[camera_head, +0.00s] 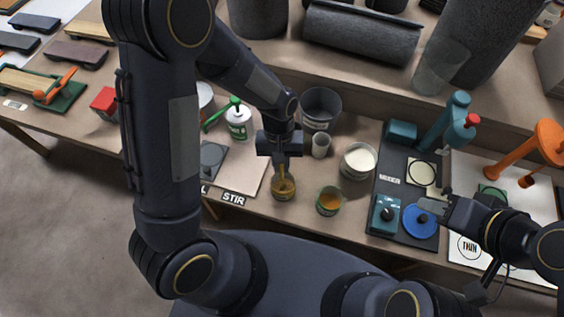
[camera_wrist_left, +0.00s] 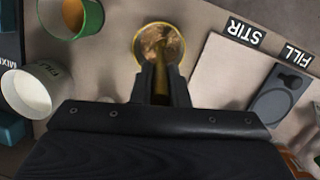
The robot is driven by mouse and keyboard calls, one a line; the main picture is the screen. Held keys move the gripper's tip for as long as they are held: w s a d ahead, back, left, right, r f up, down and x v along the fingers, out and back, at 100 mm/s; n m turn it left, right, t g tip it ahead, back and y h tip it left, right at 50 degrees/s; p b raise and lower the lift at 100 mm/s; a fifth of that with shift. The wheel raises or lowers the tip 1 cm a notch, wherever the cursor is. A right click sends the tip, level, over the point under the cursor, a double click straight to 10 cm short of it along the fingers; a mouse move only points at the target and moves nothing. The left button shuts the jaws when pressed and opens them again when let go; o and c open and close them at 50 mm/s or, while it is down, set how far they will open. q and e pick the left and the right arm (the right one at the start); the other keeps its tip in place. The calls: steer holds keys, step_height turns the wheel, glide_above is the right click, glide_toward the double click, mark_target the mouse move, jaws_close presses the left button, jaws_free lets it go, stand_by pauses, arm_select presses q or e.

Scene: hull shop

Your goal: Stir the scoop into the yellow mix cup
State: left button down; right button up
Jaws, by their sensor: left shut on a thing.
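The yellow mix cup (camera_head: 283,190) stands near the table's front edge by the STIR label, with brownish, uneven contents. It also shows in the left wrist view (camera_wrist_left: 137,44). My left gripper (camera_head: 281,163) is above this cup, shut on a yellowish-brown stick (camera_head: 282,174). In the left wrist view the stick (camera_wrist_left: 159,82) runs from the jaws down into the cup. Its lower end is hidden in the mix. My right gripper (camera_head: 430,205) is at the mixer's blue disc (camera_head: 420,224); its jaw opening is too small to tell. No separate scoop can be made out.
A green cup with orange liquid (camera_head: 329,202) stands just right of the yellow cup. A white cup of white filler (camera_head: 358,162), a small clear cup (camera_head: 320,146) and a grey pot (camera_head: 320,108) stand behind. The mixer (camera_head: 388,213) is at the right.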

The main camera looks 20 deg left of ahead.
arm_select(q)
steer(key=shift+w+a+r+p, duration=0.1)
steer(key=shift+w+r+p, duration=0.1)
steer(key=shift+r+p, duration=0.85)
steer(key=shift+w+a+r+p, duration=0.2)
steer(key=shift+r+p, duration=0.7)
steer(key=shift+r, duration=0.4)
steer(key=shift+w+a+r+p, duration=0.1)
steer(key=shift+w+r+p, duration=0.1)
steer(key=shift+r+p, duration=0.85)
steer(key=shift+r, duration=0.1)
